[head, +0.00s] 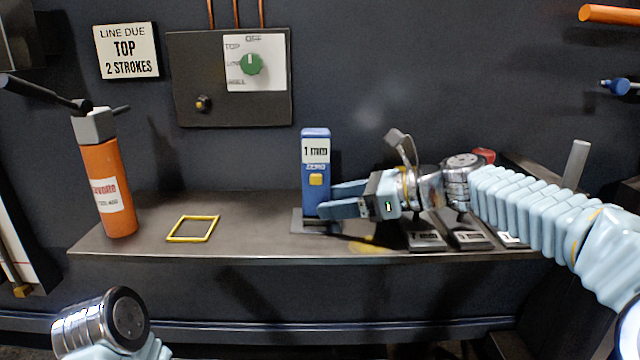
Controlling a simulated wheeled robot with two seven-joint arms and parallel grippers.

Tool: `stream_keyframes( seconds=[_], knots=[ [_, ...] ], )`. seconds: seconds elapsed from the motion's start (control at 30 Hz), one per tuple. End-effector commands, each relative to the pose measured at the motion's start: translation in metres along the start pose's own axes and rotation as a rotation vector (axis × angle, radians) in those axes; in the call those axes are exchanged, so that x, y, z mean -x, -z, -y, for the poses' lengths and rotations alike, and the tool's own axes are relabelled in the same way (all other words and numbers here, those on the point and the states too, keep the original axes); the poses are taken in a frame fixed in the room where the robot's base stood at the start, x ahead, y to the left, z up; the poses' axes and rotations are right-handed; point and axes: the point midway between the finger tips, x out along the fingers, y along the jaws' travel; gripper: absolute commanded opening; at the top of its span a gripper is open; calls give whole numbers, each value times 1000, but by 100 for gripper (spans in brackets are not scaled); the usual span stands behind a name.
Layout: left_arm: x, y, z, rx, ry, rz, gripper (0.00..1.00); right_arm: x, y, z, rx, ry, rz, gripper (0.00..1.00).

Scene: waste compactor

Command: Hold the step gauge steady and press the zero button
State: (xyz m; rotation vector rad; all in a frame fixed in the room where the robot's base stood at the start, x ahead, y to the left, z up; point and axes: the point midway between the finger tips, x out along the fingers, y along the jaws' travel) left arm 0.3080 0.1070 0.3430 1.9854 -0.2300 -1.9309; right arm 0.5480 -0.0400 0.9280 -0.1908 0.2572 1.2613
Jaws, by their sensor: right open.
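The step gauge (308,190) is a blue upright box on a small grey base plate on the shelf. Its display reads "1" with a blurred word, and the yellow zero button (316,180) sits on its front under the word ZERO. My right gripper (327,198) reaches in from the right, low on the gauge. Its fingers are apart, one at the gauge's right side and the other overlapping its lower front. I cannot tell whether they touch it. The button is uncovered. A link of my left arm shows at the bottom left, with its gripper out of view.
An orange cylinder (108,190) with a black lever stands left on the shelf (262,225), beside a yellow square outline (193,229). Several labelled pedals (425,240) lie under my right arm.

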Motion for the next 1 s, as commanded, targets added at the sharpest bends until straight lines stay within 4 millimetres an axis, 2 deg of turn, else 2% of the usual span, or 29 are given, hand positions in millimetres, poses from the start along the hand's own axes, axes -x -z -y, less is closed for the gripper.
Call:
stream_keyframes(
  seconds=[0.23, 0.63, 0.9, 0.97, 1.0],
  knots=[
    [8, 0, -4, -2, -1, 0, 43, -26, -1, 0, -2, -1, -2, 64],
    [9, 0, -4, -2, -1, 0, 43, -32, -1, 0, -1, 0, -1, 64],
    [9, 0, -4, -2, -1, 0, 43, -32, -1, 0, -1, 0, -1, 23],
    [9, 0, -4, -2, -1, 0, 43, -32, -1, 0, -1, 0, -1, 23],
    [9, 0, -4, -2, -1, 0, 36, -32, -1, 0, -1, 0, -1, 23]
  ],
)
